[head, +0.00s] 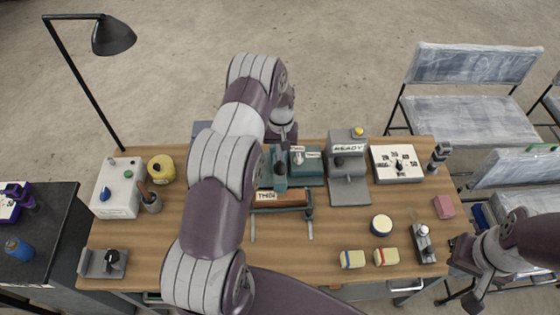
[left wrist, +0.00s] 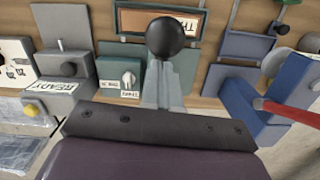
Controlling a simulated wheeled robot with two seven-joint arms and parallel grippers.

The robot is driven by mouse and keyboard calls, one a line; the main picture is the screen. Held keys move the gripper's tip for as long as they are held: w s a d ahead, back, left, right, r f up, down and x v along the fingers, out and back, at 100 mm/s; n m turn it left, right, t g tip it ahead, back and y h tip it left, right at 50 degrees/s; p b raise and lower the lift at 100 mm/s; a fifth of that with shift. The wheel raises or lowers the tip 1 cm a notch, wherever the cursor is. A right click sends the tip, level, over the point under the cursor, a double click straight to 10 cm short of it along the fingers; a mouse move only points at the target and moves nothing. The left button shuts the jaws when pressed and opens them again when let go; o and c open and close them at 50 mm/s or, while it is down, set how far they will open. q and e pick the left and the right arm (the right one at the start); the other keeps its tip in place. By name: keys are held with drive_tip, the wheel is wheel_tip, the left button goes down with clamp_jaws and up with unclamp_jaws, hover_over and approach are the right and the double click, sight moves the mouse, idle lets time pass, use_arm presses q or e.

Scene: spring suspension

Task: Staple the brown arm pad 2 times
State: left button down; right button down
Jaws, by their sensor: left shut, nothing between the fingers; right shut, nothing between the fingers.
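The brown arm pad (head: 290,197) lies in a teal holder in the middle of the bench, with a white label at its left end. In the left wrist view the pad (left wrist: 140,22) is at the top, partly covered by a black ball knob (left wrist: 166,37). My left gripper (left wrist: 163,88) is shut and empty, its fingertips close to the knob; I cannot tell whether they touch it. In the head view my left arm covers part of the teal station, whose dial panel (left wrist: 119,75) shows in the left wrist view. My right gripper (head: 473,300) is shut and empty off the bench's right end.
A grey READY unit (head: 348,170) stands right of the teal station. A white panel (head: 398,164), a round yellow-rimmed tin (head: 381,225) and two small blocks (head: 352,259) are on the right half. A white box (head: 117,188) stands left.

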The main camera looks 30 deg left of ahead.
use_arm(q)
drive_tip(key=shift+w+a+f, duration=0.1)
drive_tip(key=shift+w+a, duration=0.1)
drive_tip(key=shift+w, duration=0.2)
drive_tip(key=shift+w+a, duration=0.1)
drive_tip(key=shift+w, duration=0.1)
use_arm(e)
drive_tip(key=shift+w+a+f, duration=0.1)
drive_tip(key=shift+w+f, duration=0.05)
drive_tip(key=shift+f, duration=0.35)
use_arm(q)
drive_tip(key=shift+r, duration=0.2)
